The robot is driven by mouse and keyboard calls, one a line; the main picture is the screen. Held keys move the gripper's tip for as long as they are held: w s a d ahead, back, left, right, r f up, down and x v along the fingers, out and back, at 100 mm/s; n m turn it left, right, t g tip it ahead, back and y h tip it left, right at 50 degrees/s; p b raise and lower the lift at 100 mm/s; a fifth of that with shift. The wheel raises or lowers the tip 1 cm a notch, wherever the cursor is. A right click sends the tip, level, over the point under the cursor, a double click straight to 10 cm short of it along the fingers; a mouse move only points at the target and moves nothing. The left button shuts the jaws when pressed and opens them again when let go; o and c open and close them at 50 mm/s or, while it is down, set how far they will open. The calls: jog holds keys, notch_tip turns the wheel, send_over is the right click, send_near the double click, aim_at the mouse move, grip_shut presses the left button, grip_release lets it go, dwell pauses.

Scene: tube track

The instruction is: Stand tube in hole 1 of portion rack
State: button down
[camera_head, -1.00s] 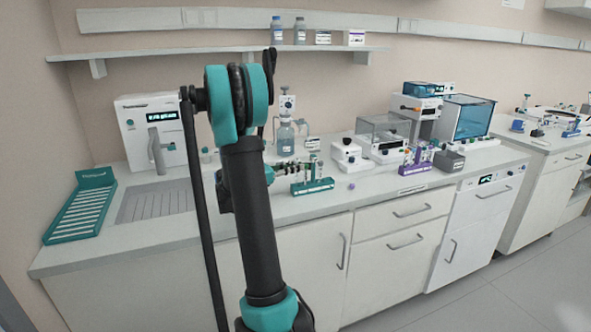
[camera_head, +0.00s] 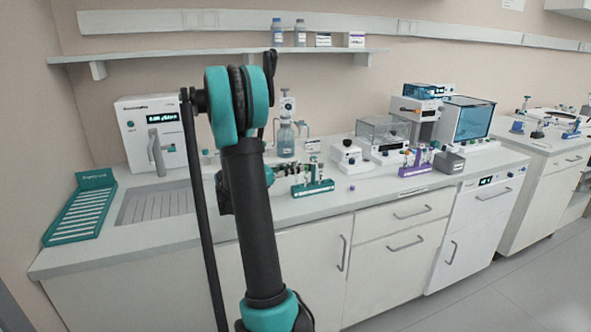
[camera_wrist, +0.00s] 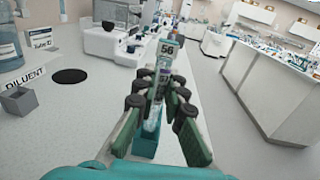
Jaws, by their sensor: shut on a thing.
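The teal rack (camera_head: 313,190) stands on the bench near its front edge, with several upright tubes in it. My gripper (camera_head: 302,171) is at the rack's left part, low over it. In the wrist view my gripper (camera_wrist: 160,100) is shut on a clear tube (camera_wrist: 153,118), held upright between the dark finger pads. A teal block of the rack (camera_wrist: 145,146) shows under the tube. Labels reading "56" and seemingly "57" stand in line behind the fingers. The fingers hide much of the tube, and whether its lower end is inside a hole cannot be told.
A purple rack (camera_head: 416,171) with tubes stands further right, beside a grey block (camera_head: 449,162). A small purple cap (camera_head: 351,187) lies on the bench. A diluent bottle (camera_wrist: 10,42) and a dark round opening (camera_wrist: 69,76) are left in the wrist view.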

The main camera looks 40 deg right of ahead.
jog(key=shift+s+f, duration=0.15)
jog(key=shift+f, duration=0.55)
jog(key=shift+r, duration=0.15)
dwell(0.4)
jog(key=shift+r, duration=0.5)
jog(key=c, duration=1.5)
grip_release()
jog(key=shift+c, duration=0.2)
notch_tip(320, 180, up, 10)
jog(key=shift+r, duration=0.1)
